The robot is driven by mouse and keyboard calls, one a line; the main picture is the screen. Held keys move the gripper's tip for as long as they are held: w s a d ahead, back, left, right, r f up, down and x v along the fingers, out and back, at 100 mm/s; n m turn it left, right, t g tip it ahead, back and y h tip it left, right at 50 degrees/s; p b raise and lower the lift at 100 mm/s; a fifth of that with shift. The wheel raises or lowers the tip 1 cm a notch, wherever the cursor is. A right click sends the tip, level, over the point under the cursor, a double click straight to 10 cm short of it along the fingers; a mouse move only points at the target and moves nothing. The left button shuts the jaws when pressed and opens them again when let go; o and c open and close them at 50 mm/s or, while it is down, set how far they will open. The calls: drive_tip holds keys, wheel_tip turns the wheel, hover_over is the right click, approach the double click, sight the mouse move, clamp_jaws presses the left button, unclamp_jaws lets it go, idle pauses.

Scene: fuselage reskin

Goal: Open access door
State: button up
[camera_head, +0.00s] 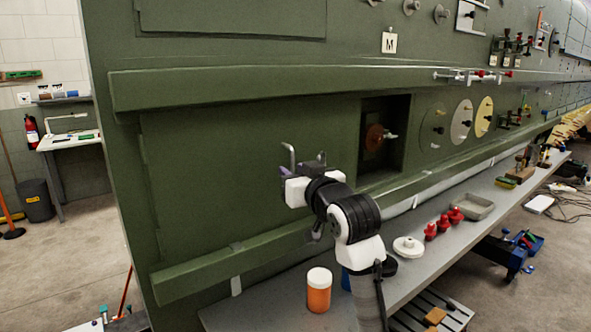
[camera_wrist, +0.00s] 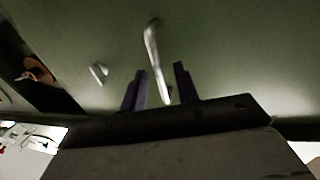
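The access door (camera_head: 230,150) is a flat green panel between an upper and a lower rail on the fuselage side. At its right a dark recess (camera_head: 400,160) stands uncovered, with a reddish-brown disc (camera_head: 375,137) inside; the disc also shows at the left of the wrist view (camera_wrist: 38,70). A bent metal handle (camera_head: 289,155) stands out from the door; in the wrist view the handle (camera_wrist: 152,45) reaches down between the fingers. My gripper (camera_wrist: 160,72) is open around the handle's lower end, with gaps at both sides. It covers part of the door in the head view (camera_head: 305,172).
The upper rail (camera_head: 240,84) and lower rail (camera_head: 240,256) jut out from the fuselage. A grey bench (camera_head: 270,308) below holds an orange jar (camera_head: 319,290), a white round part (camera_head: 408,246), several red parts and a grey tray (camera_head: 472,207).

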clamp_jaws()
idle(0.4)
